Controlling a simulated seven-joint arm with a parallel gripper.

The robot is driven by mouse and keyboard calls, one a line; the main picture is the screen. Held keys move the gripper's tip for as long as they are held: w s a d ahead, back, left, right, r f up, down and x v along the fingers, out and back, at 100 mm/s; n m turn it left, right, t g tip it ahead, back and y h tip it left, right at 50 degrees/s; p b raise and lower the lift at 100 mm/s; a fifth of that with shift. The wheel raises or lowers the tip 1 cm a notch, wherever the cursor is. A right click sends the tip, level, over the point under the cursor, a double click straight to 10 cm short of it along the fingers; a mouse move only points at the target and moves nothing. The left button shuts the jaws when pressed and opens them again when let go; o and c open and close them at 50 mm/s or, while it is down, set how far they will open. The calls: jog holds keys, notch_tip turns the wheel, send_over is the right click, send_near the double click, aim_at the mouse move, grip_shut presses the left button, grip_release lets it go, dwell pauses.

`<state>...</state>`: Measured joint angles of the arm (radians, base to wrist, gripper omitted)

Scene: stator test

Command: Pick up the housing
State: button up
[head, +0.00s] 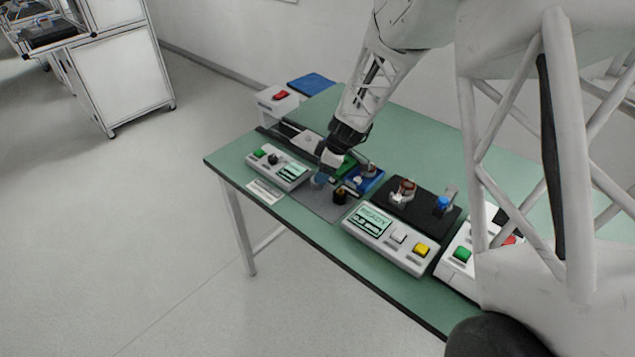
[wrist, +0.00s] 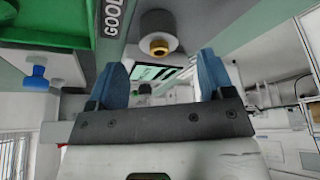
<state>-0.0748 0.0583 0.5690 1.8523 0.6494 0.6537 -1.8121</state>
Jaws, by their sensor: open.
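A short dark cylinder with a brass-coloured top (head: 340,195) stands on the grey mat. It is likely the housing, but I cannot be sure. In the wrist view it appears as a grey cylinder with a brass ring (wrist: 158,38), upside down at the top. My gripper (head: 319,180) is low over the mat, to the left of the cylinder in the head view. In the wrist view my gripper's two blue fingers (wrist: 168,82) are spread apart with nothing held between them. The cylinder lies beyond the fingers, apart from them.
A control box with a screen and knob (head: 279,167) stands left of the mat (head: 318,205). Behind are a green tray (head: 346,167) and a blue tray (head: 364,181). A black fixture plate (head: 420,209) and a READY panel (head: 389,239) stand to the right. The table (head: 415,135) is clear behind.

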jog(key=shift+x, duration=2.15)
jog(key=shift+c, duration=0.4)
jog(key=c, duration=0.9)
